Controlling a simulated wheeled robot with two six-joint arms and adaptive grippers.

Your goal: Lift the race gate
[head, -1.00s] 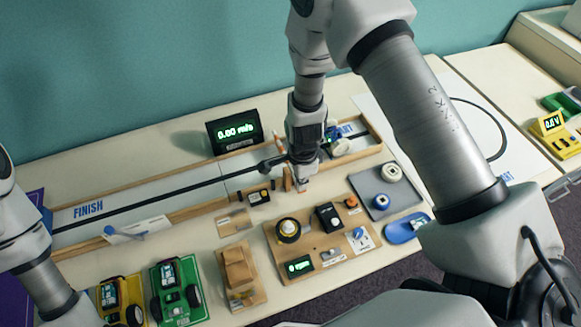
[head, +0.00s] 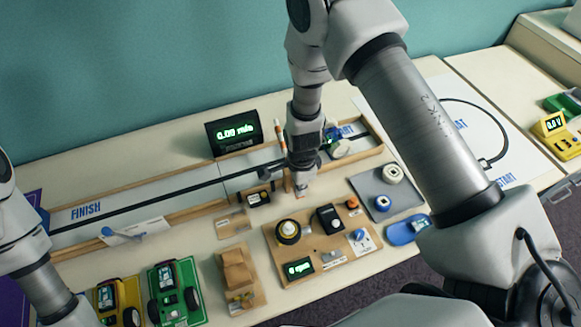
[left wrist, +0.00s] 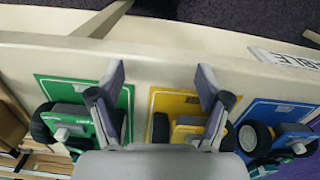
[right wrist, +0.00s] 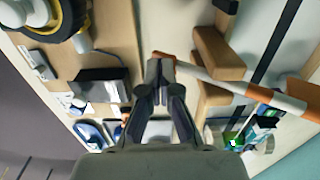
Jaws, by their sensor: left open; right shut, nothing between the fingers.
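The race gate is an orange-and-white striped bar (head: 280,135) by the wooden track, between small wooden posts (right wrist: 220,52). In the right wrist view the striped bar (right wrist: 240,88) runs from just beyond my fingertips to the right edge. My right gripper (right wrist: 160,62) is shut and empty, its tips close to the bar's orange end; I cannot tell whether they touch. In the head view my right gripper (head: 301,185) is over the track and hides part of the gate.
A speed display (head: 234,133) stands behind the track (head: 155,190).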

